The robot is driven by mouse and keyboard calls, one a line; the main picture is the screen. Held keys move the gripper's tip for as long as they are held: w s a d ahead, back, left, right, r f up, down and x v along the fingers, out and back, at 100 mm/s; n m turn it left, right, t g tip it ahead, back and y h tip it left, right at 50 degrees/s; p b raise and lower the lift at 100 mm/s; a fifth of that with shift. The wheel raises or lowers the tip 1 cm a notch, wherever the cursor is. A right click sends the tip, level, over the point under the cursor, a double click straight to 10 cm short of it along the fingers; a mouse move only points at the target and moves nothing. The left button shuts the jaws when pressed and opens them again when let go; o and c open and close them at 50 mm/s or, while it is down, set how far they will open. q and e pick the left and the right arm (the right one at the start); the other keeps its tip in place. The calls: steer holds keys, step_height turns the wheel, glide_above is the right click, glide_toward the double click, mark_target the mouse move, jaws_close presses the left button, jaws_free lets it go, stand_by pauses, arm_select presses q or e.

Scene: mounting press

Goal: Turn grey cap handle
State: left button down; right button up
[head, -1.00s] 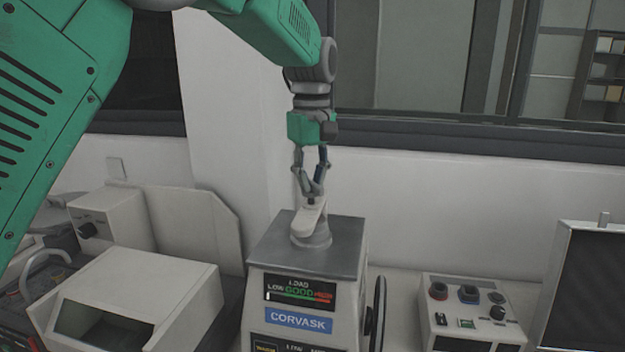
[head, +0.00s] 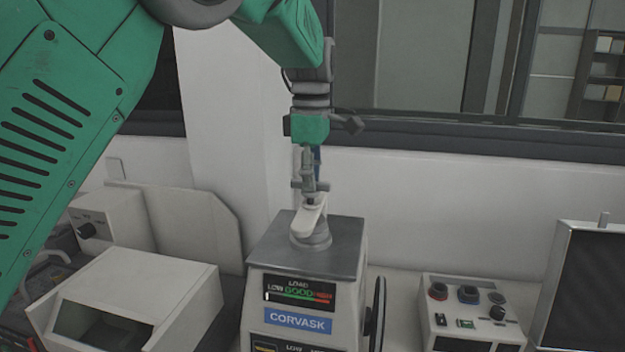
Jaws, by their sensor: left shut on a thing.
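The cap handle (head: 309,218) is a light grey bar on a round grey cap (head: 312,237) on top of the mounting press (head: 347,243). The press has a dark load display and a blue CORVASK label on its front. My left gripper (head: 310,192) points straight down from above and is shut on the upper end of the handle. The fingers are seen nearly edge-on, so their exact contact is partly hidden. My right gripper is out of view.
A white box with a dark opening (head: 140,295) stands left of the press. A control box with knobs (head: 470,312) stands to its right, with a dark-screened panel (head: 590,290) beyond. A dark wheel (head: 377,315) is on the press's right side. A wall and window are behind.

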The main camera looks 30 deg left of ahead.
arm_select(q)
steer(key=shift+w+r+n, duration=0.1)
steer(key=shift+n, duration=0.2)
steer(key=c, duration=1.8)
jaws_free()
steer(key=shift+o, duration=1)
steer(key=shift+a, duration=0.1)
step_height(320, 180, up, 12)
steer(key=shift+w+f, duration=0.15)
steer(key=shift+f, duration=0.05)
